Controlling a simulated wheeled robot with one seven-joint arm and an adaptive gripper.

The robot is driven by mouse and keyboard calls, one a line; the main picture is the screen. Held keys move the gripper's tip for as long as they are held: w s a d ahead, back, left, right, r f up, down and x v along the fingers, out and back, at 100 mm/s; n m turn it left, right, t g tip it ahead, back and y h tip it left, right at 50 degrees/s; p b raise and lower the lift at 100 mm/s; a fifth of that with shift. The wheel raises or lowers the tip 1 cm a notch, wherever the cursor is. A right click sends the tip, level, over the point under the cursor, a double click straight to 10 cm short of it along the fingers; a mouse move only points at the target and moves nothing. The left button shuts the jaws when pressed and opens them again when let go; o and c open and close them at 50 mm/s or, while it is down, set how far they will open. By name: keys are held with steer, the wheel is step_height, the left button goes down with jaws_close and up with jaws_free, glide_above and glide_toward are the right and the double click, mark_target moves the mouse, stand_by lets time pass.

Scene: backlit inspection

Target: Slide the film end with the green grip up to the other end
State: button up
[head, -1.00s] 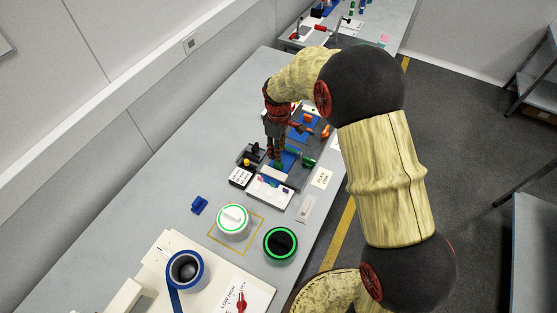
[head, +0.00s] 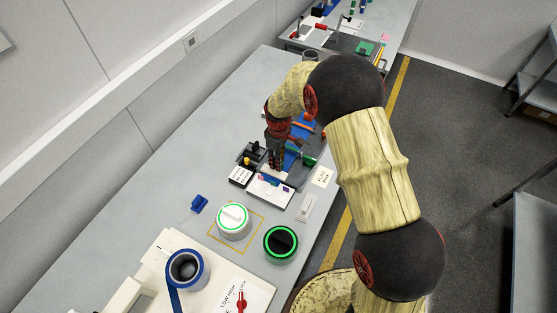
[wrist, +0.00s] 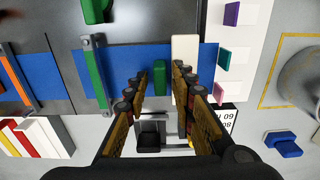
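The blue film lies flat on a dark fixture. In the wrist view its near piece (wrist: 126,62) carries a small upright green grip (wrist: 160,77). The other blue film piece (wrist: 38,82) lies to the left, with a narrow dark gap seemingly between them. A green bar (wrist: 95,72) crosses the near piece and an orange bar (wrist: 17,78) crosses the other. My gripper (wrist: 160,88) is open, its two fingers on either side of the green grip with space visible around it. In the head view my gripper (head: 276,160) is low over the fixture and hides the grip.
A cream block (wrist: 185,68) stands close by the right finger. A green block (wrist: 95,10) sits beyond the green bar. A blue clip (wrist: 282,143) and a white round device (head: 233,222) lie nearer on the bench. A black device with a green ring (head: 281,243) stands beside it.

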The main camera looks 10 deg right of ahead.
jaws_close()
steer(key=w+d, duration=0.2)
steer(key=w, duration=0.1)
steer(key=shift+s+a, duration=0.1)
stand_by(0.4)
steer(key=shift+o, duration=1.1)
jaws_free()
